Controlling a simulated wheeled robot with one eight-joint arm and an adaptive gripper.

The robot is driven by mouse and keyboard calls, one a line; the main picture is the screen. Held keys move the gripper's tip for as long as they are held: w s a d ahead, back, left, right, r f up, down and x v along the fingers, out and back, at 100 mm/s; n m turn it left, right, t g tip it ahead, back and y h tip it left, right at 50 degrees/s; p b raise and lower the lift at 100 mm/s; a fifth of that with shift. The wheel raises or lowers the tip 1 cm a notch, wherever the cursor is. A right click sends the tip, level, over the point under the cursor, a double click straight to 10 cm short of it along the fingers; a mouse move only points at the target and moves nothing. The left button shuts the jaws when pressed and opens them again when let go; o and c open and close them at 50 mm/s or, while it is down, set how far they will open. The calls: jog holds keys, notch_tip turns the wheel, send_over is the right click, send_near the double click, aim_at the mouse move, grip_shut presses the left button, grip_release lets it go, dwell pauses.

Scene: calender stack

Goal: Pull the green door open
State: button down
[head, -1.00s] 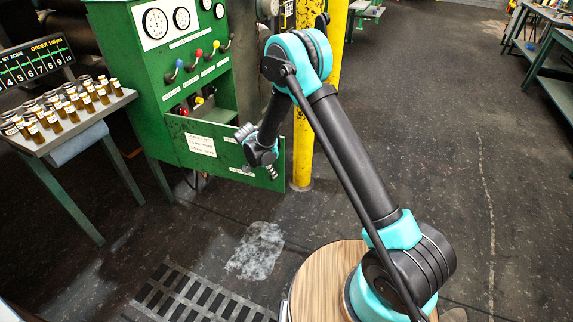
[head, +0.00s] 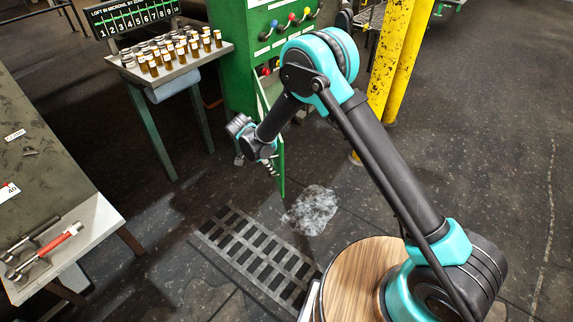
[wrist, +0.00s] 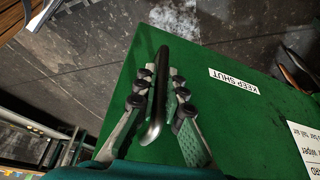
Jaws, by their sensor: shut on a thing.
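The green door (head: 282,174) stands swung out from the green cabinet (head: 232,60) and shows nearly edge-on in the head view. In the wrist view the door's front face (wrist: 235,115) fills much of the picture, with a "KEEP SHUT" label (wrist: 234,81). A dark bar handle (wrist: 157,110) runs up the door between my fingers. My gripper (wrist: 162,88) is shut on this handle. In the head view my gripper (head: 268,165) is at the left side of the door; the handle itself is hard to make out there.
A table of small jars (head: 170,62) stands left of the cabinet. Yellow posts (head: 392,60) stand right of the cabinet. A floor grate (head: 258,250) and a pale floor patch (head: 311,209) lie before the door.

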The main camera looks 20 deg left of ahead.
jog(key=shift+s+a, duration=0.6)
jog(key=shift+a, duration=0.2)
jog(key=shift+s+a, duration=0.55)
jog(key=shift+a, duration=0.25)
jog(key=c, duration=1.6)
grip_release()
jog(key=v, duration=1.2)
